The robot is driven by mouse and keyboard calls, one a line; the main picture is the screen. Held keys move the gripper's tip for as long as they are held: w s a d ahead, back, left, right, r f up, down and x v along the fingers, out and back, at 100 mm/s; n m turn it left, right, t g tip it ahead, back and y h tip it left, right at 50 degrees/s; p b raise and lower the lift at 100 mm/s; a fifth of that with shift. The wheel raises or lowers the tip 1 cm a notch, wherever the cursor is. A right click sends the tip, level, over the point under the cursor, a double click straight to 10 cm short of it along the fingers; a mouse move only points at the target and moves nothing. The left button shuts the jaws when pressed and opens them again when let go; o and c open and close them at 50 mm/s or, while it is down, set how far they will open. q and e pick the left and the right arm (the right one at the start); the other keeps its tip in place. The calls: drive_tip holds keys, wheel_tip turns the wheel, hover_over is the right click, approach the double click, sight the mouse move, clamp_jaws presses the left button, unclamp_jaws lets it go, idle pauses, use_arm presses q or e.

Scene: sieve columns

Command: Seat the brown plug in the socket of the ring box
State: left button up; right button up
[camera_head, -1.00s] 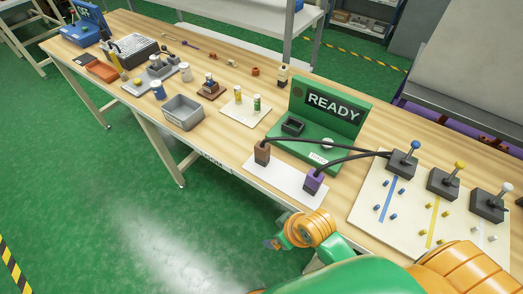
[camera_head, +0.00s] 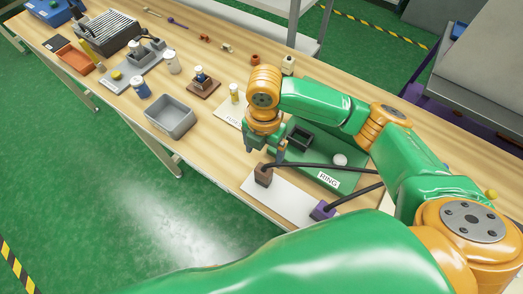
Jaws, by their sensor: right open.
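The brown plug (camera_head: 263,175) stands on a white mat (camera_head: 288,203) at the table's front edge, with a black cable running right from its top. My arm hides the box's upright panel. My left gripper is out of view.
A purple plug (camera_head: 322,211) with its own cable sits at the mat's right end, partly behind my arm. Bare table lies between bin and mat.

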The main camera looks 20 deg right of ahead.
sight(265, 174)
drive_tip(key=s+f, duration=0.2)
drive_tip(key=s, duration=0.1)
drive_tip(key=shift+a+p, duration=0.35)
drive_tip(key=shift+s+a+f, duration=0.1)
drive_tip(key=shift+s+f, duration=0.35)
drive_tip(key=shift+f, duration=0.35)
drive_tip(key=shift+w+f, duration=0.35)
drive_tip(key=shift+f, duration=0.4)
drive_tip(key=shift+w+f, duration=0.1)
drive_tip(key=shift+w, duration=0.3)
drive_tip(key=shift+c, duration=0.7)
drive_tip(key=shift+s, duration=0.25)
clamp_jaws()
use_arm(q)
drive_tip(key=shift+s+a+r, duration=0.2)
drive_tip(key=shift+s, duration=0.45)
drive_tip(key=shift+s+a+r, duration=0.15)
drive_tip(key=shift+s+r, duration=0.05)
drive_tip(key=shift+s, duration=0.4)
use_arm(e)
drive_tip(key=shift+w, duration=0.15)
